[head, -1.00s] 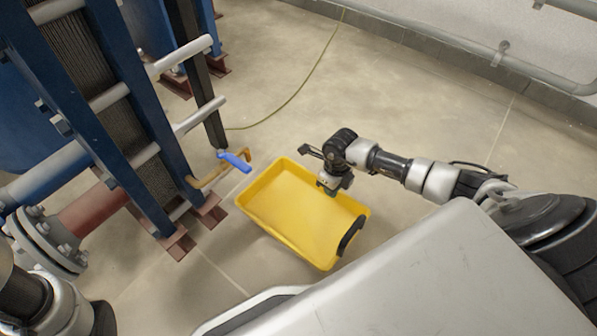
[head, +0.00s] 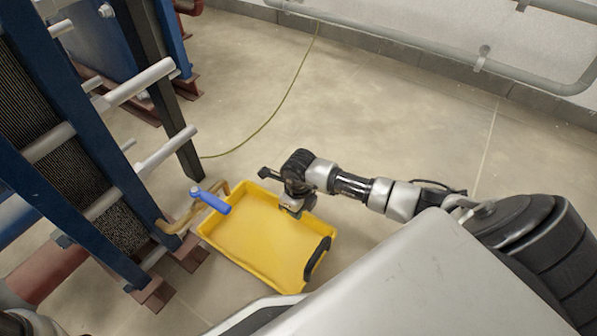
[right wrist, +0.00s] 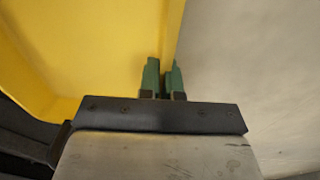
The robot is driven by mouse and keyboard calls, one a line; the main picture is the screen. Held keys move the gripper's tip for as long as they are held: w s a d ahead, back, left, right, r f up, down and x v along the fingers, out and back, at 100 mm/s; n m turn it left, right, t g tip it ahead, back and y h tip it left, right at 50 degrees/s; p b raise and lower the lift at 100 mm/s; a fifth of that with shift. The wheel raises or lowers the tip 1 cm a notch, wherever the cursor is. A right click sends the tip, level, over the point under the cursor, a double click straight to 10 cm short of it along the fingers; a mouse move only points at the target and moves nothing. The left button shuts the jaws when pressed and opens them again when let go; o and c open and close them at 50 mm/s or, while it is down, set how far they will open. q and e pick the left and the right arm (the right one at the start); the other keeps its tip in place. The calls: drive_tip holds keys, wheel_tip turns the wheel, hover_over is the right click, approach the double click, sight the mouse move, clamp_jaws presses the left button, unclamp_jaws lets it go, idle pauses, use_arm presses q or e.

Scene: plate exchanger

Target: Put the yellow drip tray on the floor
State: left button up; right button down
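The yellow drip tray (head: 262,243) is shallow and open, with a black handle (head: 317,258) on its right side. It lies beside the plate exchanger, and the blue valve handle (head: 211,201) overlaps its left corner in the head view. My right gripper (head: 291,207) is at the tray's far rim. In the right wrist view its green fingers (right wrist: 164,78) stand close on either side of the tray's wall (right wrist: 172,30), gripping it. I cannot tell how high the tray is above the floor. My left gripper is out of view.
The plate exchanger (head: 72,145) with its silver rods and red-brown feet (head: 154,294) stands close on the left. A thin green-yellow cable (head: 270,118) runs over the floor. Open floor (head: 400,100) lies behind the tray, up to the wall with pipes.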

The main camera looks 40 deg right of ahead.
drive_tip(key=c, duration=1.7)
unclamp_jaws()
drive_tip(key=shift+f, duration=0.15)
drive_tip(key=shift+c, duration=0.2)
drive_tip(key=o, duration=0.4)
drive_tip(key=r+p, duration=0.3)
drive_tip(key=r, duration=0.1)
drive_tip(key=r+p, duration=0.3)
drive_tip(key=r, duration=0.1)
drive_tip(key=r+p, duration=0.3)
drive_tip(key=r, duration=0.1)
drive_tip(key=shift+w+d+r, duration=0.15)
drive_tip(key=shift+w+d, duration=0.05)
drive_tip(key=shift+d, duration=0.2)
